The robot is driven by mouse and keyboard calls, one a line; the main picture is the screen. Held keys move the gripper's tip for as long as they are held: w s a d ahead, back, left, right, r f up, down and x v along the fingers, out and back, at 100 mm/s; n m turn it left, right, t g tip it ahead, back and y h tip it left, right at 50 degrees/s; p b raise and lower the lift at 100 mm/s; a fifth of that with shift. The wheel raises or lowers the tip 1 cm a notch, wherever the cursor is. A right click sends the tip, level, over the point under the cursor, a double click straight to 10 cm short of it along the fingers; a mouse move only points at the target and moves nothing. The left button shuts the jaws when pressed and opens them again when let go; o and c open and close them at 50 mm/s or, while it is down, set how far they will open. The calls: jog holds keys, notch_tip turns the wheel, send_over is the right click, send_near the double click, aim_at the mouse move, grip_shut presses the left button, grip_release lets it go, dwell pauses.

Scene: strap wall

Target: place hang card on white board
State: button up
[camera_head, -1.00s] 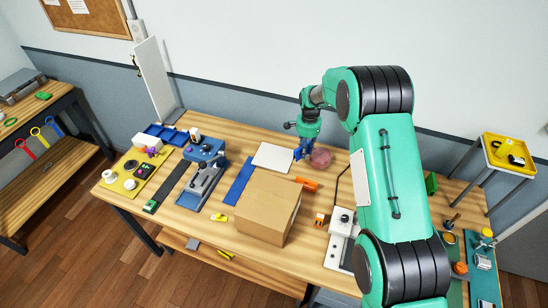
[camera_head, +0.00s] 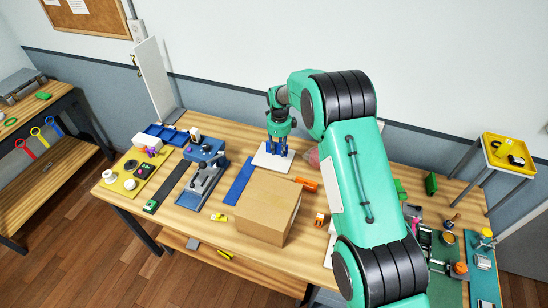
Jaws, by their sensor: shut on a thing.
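A flat white board (camera_head: 264,164) lies on the wooden table behind the cardboard box. My gripper (camera_head: 277,153) points down with its blue fingers over the back part of this board. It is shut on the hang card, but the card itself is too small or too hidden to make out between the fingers. I cannot tell whether the fingers or the card touch the board.
A cardboard box (camera_head: 267,207) stands in front of the white board. A blue strip (camera_head: 239,181) lies to its left and an orange tool (camera_head: 306,184) to its right. A pinkish round thing (camera_head: 312,157) is right of my gripper, partly behind my arm. A tall white panel (camera_head: 153,78) stands at the back left.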

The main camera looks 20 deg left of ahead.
jog(key=shift+s+a+m, duration=0.15)
jog(key=shift+a+m, duration=0.15)
send_over(277, 169)
jog(key=shift+f, duration=2.85)
jog(key=shift+f+p, duration=0.4)
jog(key=shift+f, duration=1.7)
jog(key=shift+f, duration=0.1)
jog(key=o, duration=0.8)
jog(key=shift+c, duration=0.2)
